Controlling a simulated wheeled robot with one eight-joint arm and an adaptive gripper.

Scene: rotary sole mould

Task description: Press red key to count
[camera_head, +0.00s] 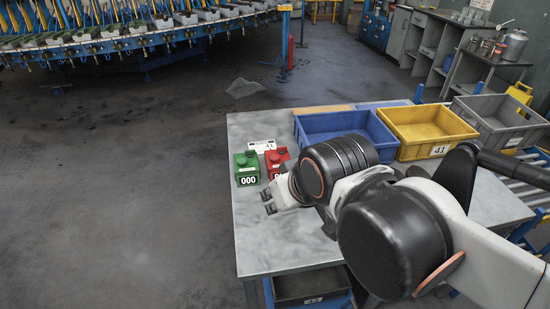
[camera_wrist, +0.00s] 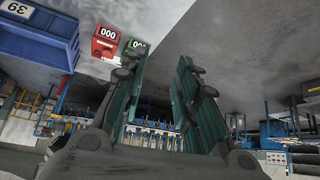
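The red counter (camera_head: 276,157) sits on the grey table beside the green counter (camera_head: 246,168). Its lower part is partly hidden by my arm in the head view. In the wrist view, which is upside down, the red counter (camera_wrist: 105,42) shows a white 000 display. The green counter (camera_wrist: 138,45) is partly covered there by a finger. My gripper (camera_head: 268,202) is in front of the counters, apart from them. In the wrist view my gripper (camera_wrist: 161,62) has its two fingers well apart with nothing between them.
A small white card (camera_head: 262,145) lies behind the counters. A blue bin (camera_head: 330,123), a yellow bin (camera_head: 421,143) and a grey bin (camera_head: 503,132) stand along the table's back and right. The metal table's (camera_head: 265,245) left front is clear.

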